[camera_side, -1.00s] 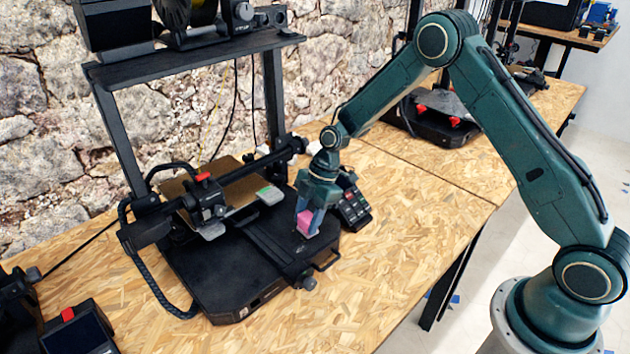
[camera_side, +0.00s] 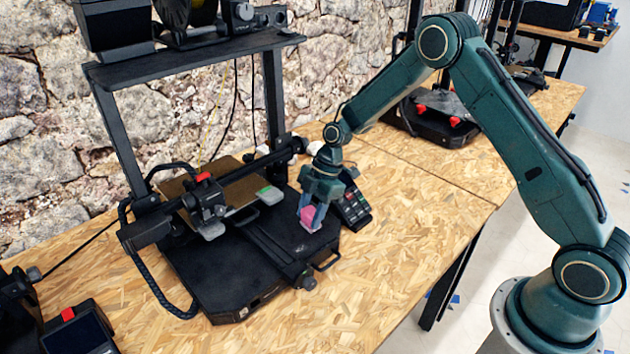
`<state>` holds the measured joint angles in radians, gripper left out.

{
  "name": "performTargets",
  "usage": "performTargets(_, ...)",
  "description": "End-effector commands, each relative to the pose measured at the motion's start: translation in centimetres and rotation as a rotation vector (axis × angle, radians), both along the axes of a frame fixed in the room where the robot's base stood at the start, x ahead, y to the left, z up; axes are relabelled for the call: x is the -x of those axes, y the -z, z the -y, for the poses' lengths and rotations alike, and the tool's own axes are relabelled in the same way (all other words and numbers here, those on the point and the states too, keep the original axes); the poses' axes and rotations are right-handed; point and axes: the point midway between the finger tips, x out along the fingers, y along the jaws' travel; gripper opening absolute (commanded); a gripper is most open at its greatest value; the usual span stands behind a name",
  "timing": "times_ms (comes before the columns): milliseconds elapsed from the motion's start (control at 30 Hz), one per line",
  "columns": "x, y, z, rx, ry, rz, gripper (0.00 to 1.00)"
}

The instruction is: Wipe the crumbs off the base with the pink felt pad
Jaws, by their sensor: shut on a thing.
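The pink felt pad (camera_side: 308,215) is between the fingers of my gripper (camera_side: 311,217), which is shut on it. The pad is low over the right part of the printer's black base (camera_side: 215,283), near its right edge and the control panel. A small pale edge shows under the pad; I cannot tell whether it touches the base. Crumbs are too small to make out on the dark base, and the fingers hide the spot behind them.
The control panel (camera_side: 352,208) stands just right of my gripper. The print head (camera_side: 207,203), gantry and bed plate (camera_side: 235,192) are to the left. A second printer (camera_side: 436,120) is further back. The wooden table (camera_side: 400,255) is clear at the front right.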

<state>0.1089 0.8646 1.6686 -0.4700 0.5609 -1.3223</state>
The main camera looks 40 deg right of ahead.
Motion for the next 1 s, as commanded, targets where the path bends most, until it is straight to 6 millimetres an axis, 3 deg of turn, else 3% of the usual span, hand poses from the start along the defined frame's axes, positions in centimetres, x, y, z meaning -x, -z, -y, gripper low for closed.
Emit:
performTargets(333,0.0,0.1,3.3,0.001,0.003,-0.003,0.18)
performTargets(1000,0.1,0.1,-3.3,0.001,-0.003,-0.002,0.18)
